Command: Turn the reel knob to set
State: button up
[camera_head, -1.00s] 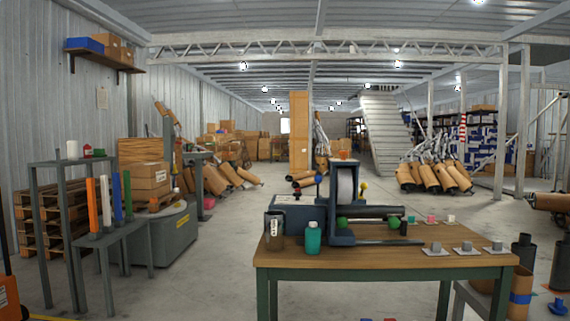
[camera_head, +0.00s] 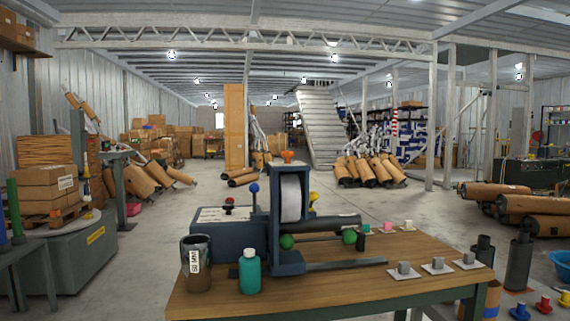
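A dark blue machine (camera_head: 288,262) stands on the wooden-topped bench (camera_head: 340,285), with a white reel (camera_head: 291,198) upright in its frame. Several coloured knobs show on it: an orange knob (camera_head: 288,156) on top of the frame, a blue ball knob (camera_head: 254,188), a red knob (camera_head: 229,202), a yellow knob (camera_head: 313,196), a green knob (camera_head: 287,241) low on the frame and another green knob (camera_head: 349,237) to its right. I cannot tell which one is the reel knob, and no set mark is readable. My gripper is not in view.
A dark labelled cup (camera_head: 197,275) and a teal bottle (camera_head: 249,272) stand at the bench's front left. Grey blocks on pale plates (camera_head: 437,266) lie at the right. Dark cylinders (camera_head: 519,262) stand right of the bench. A grey bin (camera_head: 85,262) is at left. Open floor lies behind.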

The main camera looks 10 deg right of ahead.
aim_at(287, 154)
jog(key=i, duration=0.55)
jog(key=u, duration=0.05)
jog(key=k, duration=0.95)
jog(key=z, duration=0.8)
jog(key=i, duration=0.7)
jog(key=u, duration=0.45)
jog(key=i, duration=0.75)
jog(key=u, duration=1.45)
jog(key=k, duration=0.1)
jog(key=z, duration=0.1)
